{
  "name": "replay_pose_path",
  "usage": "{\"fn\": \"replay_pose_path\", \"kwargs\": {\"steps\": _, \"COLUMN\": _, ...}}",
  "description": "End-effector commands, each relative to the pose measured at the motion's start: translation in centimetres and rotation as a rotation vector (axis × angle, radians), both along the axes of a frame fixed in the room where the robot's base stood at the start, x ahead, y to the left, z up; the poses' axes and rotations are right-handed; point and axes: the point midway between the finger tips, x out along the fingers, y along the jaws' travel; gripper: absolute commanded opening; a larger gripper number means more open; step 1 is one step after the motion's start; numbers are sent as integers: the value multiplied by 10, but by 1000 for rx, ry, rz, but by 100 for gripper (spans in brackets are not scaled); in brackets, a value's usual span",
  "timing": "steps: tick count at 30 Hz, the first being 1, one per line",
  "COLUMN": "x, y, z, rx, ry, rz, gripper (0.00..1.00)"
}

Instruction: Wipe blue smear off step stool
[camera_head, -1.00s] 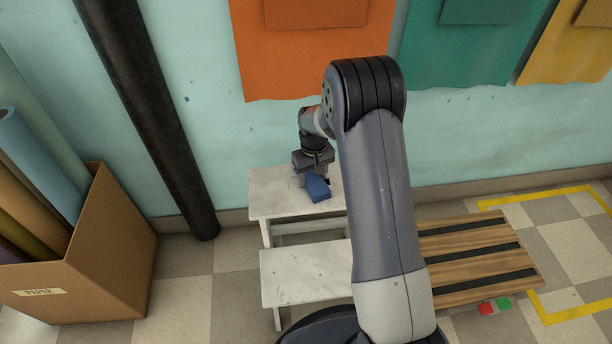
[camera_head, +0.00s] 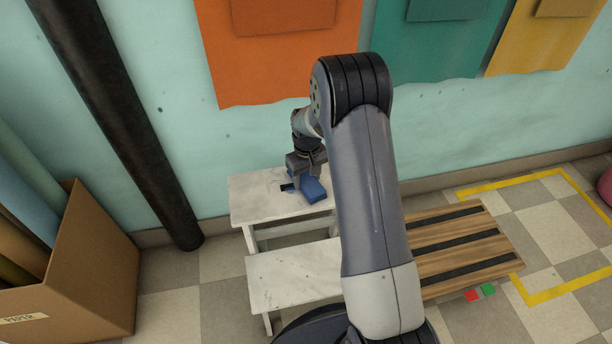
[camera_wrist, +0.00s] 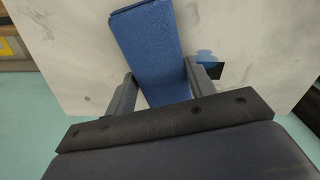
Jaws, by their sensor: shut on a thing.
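The step stool (camera_head: 292,280) is white and scuffed, with two steps. My gripper (camera_head: 306,180) is over its upper step, pointing down, shut on a blue block (camera_head: 309,191) that looks like a sponge. In the wrist view the block (camera_wrist: 148,45) sits between both fingers, low over or touching the white top; I cannot tell which. A small blue smear (camera_wrist: 204,54) shows on the top just right of the right finger, beside a dark square patch (camera_wrist: 212,71). The block and finger may hide part of the smear. My arm hides the stool's right side.
A cardboard box of paper rolls (camera_head: 80,265) stands at the left, near a dark pipe (camera_head: 120,130). The wall is close behind the stool. A slatted wooden platform (camera_head: 455,250) lies at the right, with a red and green piece (camera_head: 480,293) beside it.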

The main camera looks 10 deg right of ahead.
Motion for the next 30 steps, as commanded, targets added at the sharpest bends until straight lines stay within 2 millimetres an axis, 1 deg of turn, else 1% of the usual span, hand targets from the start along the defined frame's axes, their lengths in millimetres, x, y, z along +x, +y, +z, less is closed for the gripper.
{"fn": "replay_pose_path", "kwargs": {"steps": 9, "x": 1, "y": 27, "z": -1, "rx": 1, "ry": -2, "rz": 2, "gripper": 30}}
{"fn": "replay_pose_path", "kwargs": {"steps": 19, "x": 1, "y": 41, "z": -2, "rx": 1, "ry": -2, "rz": 1, "gripper": 30}}
{"fn": "replay_pose_path", "kwargs": {"steps": 30, "x": 0, "y": 71, "z": -6, "rx": 1, "ry": -1, "rz": 2, "gripper": 31}}
